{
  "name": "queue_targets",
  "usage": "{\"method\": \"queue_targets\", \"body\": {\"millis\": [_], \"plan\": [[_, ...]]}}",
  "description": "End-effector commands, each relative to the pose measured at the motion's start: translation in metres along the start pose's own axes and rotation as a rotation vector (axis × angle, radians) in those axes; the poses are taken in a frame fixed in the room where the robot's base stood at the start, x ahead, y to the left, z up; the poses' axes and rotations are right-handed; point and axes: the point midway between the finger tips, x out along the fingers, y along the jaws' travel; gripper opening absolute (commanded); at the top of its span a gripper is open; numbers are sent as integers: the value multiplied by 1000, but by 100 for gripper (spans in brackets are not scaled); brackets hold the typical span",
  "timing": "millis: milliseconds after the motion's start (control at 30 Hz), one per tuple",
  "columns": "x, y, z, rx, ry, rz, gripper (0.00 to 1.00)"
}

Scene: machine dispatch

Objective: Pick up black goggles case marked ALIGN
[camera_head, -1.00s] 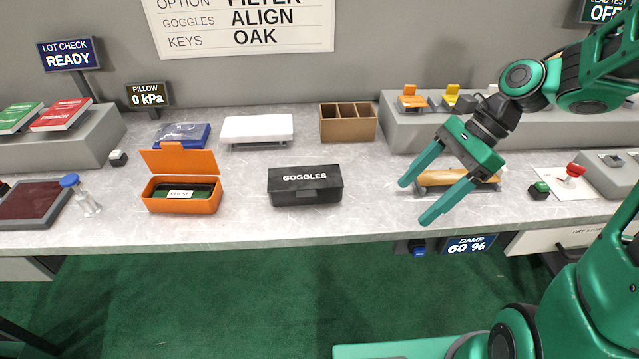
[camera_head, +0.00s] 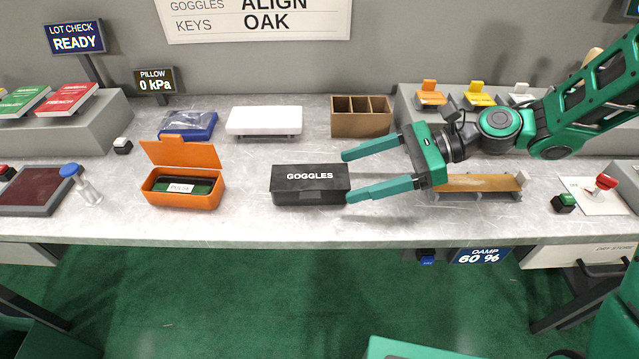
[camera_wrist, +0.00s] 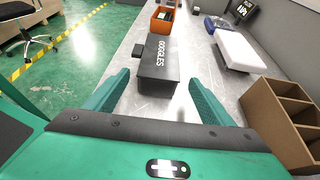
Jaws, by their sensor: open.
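The black goggles case (camera_head: 310,187) is a closed box lettered GOGGLES in white, lying on the grey counter near its front edge. I see no ALIGN mark on the case itself; ALIGN stands beside GOGGLES on the wall sign. My gripper (camera_head: 345,176) is open and reaches in from the right, its fingertips at the case's right end. In the wrist view the case (camera_wrist: 159,62) lies ahead between the two open fingers (camera_wrist: 158,82), and nothing is gripped. I cannot tell whether the fingertips touch it.
An orange open case (camera_head: 185,199) stands to the left. Behind are a white block (camera_head: 264,120) and a brown compartment box (camera_head: 361,124). A wooden-topped stand (camera_head: 478,184) sits under and right of my gripper. The counter between the orange and black cases is clear.

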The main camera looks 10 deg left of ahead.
Motion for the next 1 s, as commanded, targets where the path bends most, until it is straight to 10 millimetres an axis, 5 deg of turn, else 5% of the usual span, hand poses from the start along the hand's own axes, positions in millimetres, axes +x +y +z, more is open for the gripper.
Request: {"method": "queue_targets", "body": {"millis": [633, 967, 1000], "plan": [[68, 2, 0, -2, 2, 5, 77], [74, 1, 0, -2, 2, 3, 77], [74, 1, 0, -2, 2, 3, 67]]}}
